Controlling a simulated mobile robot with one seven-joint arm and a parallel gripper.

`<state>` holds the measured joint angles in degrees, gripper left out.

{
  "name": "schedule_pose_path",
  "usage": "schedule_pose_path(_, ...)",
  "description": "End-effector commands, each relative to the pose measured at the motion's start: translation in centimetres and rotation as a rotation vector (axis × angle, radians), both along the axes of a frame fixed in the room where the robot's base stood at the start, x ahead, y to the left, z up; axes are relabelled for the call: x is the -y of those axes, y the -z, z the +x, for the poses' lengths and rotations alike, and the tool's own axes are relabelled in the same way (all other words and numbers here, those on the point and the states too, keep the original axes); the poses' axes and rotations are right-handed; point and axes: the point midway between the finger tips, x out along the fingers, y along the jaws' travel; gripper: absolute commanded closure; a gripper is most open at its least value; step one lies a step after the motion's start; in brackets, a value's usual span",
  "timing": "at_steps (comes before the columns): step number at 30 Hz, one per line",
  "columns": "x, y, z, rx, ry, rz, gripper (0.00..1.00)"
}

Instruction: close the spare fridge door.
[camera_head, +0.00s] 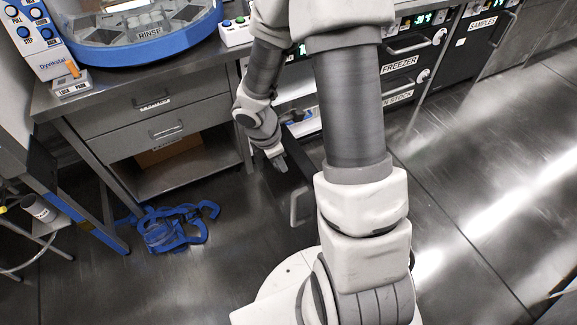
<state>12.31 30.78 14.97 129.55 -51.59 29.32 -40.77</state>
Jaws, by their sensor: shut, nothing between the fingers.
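The spare fridge door (297,160) stands open, seen as a dark panel swung out toward me, partly hidden behind my arm. Its light handle (294,207) shows at the near side, low down. The open fridge interior (296,117) shows pale shelves and a blue item between my arm links. My gripper (281,163) points down beside the door panel, on its left in the picture. Its fingers are shut and hold nothing. I cannot tell whether they touch the door.
A steel bench with drawers (158,120) stands left of the fridge. A blue tangled object (168,228) lies on the floor at left. A freezer (400,68) and a samples unit (484,40) stand shut at right. Open floor (485,190) lies at right.

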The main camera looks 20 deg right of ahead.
Motion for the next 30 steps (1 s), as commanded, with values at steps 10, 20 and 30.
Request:
schedule_pose_path(10,0.0,4.2,-0.2,-0.032,-0.061,0.016,1.0)
schedule_pose_path(20,1.7,11.2,-0.1,-0.032,-0.06,0.016,1.0)
schedule_pose_path(30,5.4,11.8,0.1,-0.028,-0.056,0.016,1.0)
